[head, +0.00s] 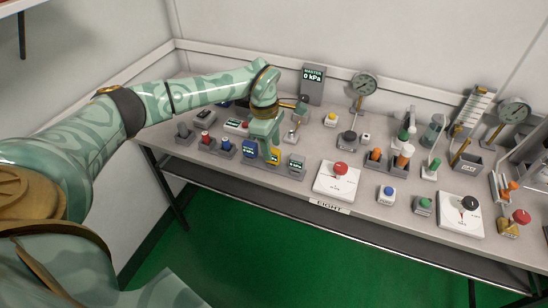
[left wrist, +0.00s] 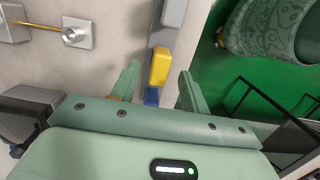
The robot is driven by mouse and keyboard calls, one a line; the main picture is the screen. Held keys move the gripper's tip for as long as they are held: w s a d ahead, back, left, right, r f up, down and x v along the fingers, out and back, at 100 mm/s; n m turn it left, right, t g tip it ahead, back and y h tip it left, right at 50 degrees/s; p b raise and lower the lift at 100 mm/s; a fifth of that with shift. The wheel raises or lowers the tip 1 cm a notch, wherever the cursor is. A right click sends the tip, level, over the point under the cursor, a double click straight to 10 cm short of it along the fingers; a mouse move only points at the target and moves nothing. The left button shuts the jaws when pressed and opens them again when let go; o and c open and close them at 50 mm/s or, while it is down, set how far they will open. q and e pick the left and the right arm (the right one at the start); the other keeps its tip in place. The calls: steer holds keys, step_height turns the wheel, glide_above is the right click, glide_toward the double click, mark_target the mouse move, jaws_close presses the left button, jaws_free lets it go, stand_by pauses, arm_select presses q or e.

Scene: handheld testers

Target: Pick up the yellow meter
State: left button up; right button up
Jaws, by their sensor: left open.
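The yellow meter (head: 275,155) stands in the row of handheld meters near the table's front edge, between a blue meter (head: 249,149) and a dark grey meter (head: 296,166). In the head view, my left gripper (head: 265,148) reaches down over it and hides part of it. In the left wrist view, the yellow meter (left wrist: 160,66) shows between the two fingertips of my open left gripper (left wrist: 158,82), with gaps to both sides. A blue piece (left wrist: 152,96) shows just below it. I cannot tell how deep the fingers are. My right gripper is not in view.
A white box with a red knob (head: 340,172) stands right of the meters. A grey MASTER display (head: 312,84) and a round gauge (head: 362,86) stand behind. Small holders with red and grey pieces (head: 206,138) are to the left. The table's front edge is close.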

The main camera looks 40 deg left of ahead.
mark_target(273, 150)
arm_select(q)
steer(key=f, duration=0.3)
steer(key=shift+w+d+b, duration=0.1)
steer(key=shift+d+b, duration=0.15)
steer(key=shift+b, duration=0.1)
steer(key=shift+r, duration=0.1)
steer(key=shift+c, duration=1.3)
jaws_close()
